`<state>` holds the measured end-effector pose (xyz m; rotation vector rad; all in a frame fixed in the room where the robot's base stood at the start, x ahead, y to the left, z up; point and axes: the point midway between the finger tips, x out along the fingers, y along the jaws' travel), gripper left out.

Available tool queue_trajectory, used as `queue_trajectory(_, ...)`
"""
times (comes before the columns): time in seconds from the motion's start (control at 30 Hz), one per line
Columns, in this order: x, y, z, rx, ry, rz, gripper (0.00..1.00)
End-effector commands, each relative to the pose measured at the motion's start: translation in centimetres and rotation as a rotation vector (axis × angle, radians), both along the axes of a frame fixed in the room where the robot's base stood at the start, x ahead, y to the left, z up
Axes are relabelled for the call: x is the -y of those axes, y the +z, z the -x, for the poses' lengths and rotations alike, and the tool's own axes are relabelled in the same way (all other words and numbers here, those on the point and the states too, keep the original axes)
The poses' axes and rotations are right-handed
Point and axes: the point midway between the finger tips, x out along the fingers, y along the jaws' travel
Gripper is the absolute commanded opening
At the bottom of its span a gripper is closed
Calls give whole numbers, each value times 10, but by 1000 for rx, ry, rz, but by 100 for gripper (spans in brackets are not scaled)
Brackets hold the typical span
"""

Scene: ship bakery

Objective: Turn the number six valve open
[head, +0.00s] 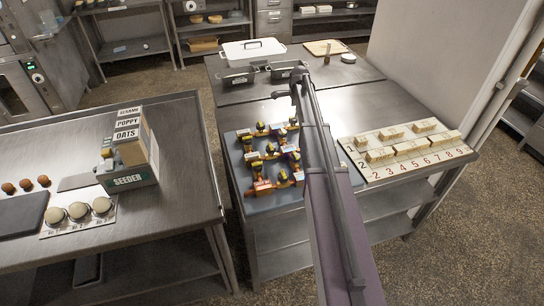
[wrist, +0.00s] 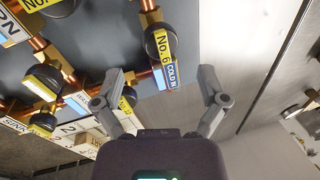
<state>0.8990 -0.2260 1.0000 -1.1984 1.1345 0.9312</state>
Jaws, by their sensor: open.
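A blue-grey valve board (head: 233,157) lies on the steel table in the head view. It carries several dark knobs with yellow number tags on copper pipes. In the wrist view the number six valve (wrist: 153,40) is a black knob with a yellow "No. 6" tag. A blue "COLD IN" label (wrist: 174,75) is beside it. My gripper (wrist: 162,78) is open and empty, its fingers spread below the knob in the picture and apart from it. Which knob is number six cannot be read there.
Other tagged knobs (wrist: 43,78) crowd the left of the wrist view. A numbered board with pale blocks (head: 375,172) lies right of the valve board. A white lidded pan (head: 250,52) stands at the back. The seeder box (head: 130,150) is on the left table.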

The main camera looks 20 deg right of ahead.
Motion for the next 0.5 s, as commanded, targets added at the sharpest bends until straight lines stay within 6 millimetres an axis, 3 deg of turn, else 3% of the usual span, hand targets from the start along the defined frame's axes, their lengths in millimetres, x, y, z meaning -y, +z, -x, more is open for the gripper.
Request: queue_trajectory(0.5, -1, 48, 10, 0, 0, 0, 92)
